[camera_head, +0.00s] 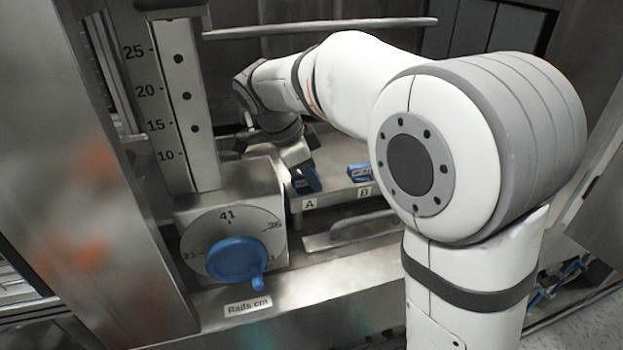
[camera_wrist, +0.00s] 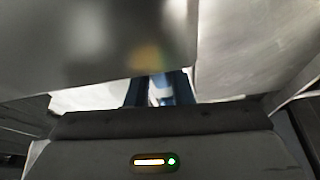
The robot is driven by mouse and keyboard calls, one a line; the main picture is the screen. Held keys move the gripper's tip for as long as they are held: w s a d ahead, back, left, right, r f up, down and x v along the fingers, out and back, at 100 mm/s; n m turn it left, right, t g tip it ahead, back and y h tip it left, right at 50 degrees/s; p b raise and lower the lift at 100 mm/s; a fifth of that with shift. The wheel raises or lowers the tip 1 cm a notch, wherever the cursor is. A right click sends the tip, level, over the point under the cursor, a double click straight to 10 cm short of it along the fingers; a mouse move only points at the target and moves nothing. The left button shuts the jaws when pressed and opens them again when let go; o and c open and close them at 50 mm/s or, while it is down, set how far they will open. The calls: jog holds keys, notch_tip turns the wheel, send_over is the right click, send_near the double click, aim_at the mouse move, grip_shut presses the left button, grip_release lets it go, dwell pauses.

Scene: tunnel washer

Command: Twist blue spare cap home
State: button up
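A blue part (camera_head: 306,180) shows right below my gripper (camera_head: 300,172), at the shelf position labelled A. Another blue part (camera_head: 358,172) with dark markings sits on the shelf above label B. I cannot tell from these views which one is the spare cap. In the wrist view, two dark fingers (camera_wrist: 160,90) stand apart, with a narrow pale and bluish thing between them. Whether they grip it is not clear, as the gripper body hides most of the contact. My arm reaches in from the right and the gripper points down.
A blue knob (camera_head: 238,259) on a numbered dial marked "Rails cm" stands at front left. Above it is an upright scale rail (camera_head: 178,95). The metal shelf edge (camera_head: 338,195) carries labels A and B. A grey bar (camera_head: 330,27) crosses above my arm.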

jog(key=shift+o, duration=1.4)
jog(key=shift+s+a+f, duration=0.2)
jog(key=shift+a+f, duration=0.05)
jog(key=shift+f, duration=0.2)
jog(key=shift+s+a+f, duration=0.15)
jog(key=shift+a+f, duration=0.05)
jog(key=shift+f, duration=0.25)
jog(key=shift+o, duration=0.2)
jog(key=shift+w+a+r+g+p, duration=0.1)
jog(key=shift+w+r+g+p, duration=0.1)
jog(key=shift+r+p, duration=0.5)
jog(key=shift+w+r+g+p, duration=0.1)
jog(key=shift+w+r+p, duration=0.1)
jog(key=shift+r+p, duration=0.45)
jog(key=shift+o, duration=0.8)
jog(key=shift+s+p+v, duration=0.25)
jog(key=shift+p+v, duration=0.05)
jog(key=shift+v, duration=0.9)
jog(key=shift+w+d+r+p, duration=0.2)
jog(key=shift+d+r+p, duration=0.15)
jog(key=shift+r+p, duration=0.25)
jog(key=shift+s+r+p, duration=0.1)
jog(key=shift+r+p, duration=0.2)
jog(key=shift+r, duration=0.45)
